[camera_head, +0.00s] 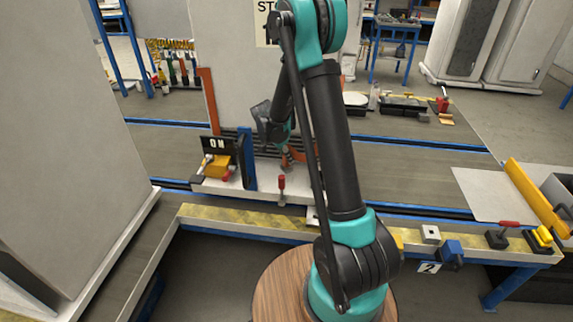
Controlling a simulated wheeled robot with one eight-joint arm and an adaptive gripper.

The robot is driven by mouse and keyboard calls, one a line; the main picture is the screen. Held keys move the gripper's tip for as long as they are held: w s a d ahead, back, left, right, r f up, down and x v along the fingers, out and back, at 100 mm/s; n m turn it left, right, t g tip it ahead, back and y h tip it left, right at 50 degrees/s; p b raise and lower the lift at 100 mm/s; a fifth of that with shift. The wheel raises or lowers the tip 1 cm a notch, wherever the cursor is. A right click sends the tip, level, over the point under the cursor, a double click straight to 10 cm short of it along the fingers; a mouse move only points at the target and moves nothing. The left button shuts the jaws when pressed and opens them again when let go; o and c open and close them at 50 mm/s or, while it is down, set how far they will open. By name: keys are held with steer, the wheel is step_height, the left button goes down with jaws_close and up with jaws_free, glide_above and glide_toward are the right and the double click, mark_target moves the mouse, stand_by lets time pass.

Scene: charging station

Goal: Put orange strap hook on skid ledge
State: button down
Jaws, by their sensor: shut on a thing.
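My gripper (285,150) is low in front of the tall grey cabinet, partly hidden behind my own arm. It appears shut on a small orange piece (290,160), which I take for the orange strap hook. The hook's exact shape and its contact with the fingers are too small to make out. The skid ledge (232,192) is the pale platform edge at the cabinet's foot, just below the gripper. I cannot tell whether the hook touches it.
A red-handled clamp (281,187) stands at the ledge's front. A black "ON" sign (221,146) and a yellow-orange block (217,165) are at its left, beside a blue post (247,158). A yellow-topped rail (245,222) runs in front. Clamps and blocks occupy its right end.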

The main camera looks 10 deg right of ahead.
mark_target(287, 164)
steer(key=shift+f, duration=1.9)
steer(key=shift+f, duration=0.1)
steer(key=c, duration=1.2)
jaws_free()
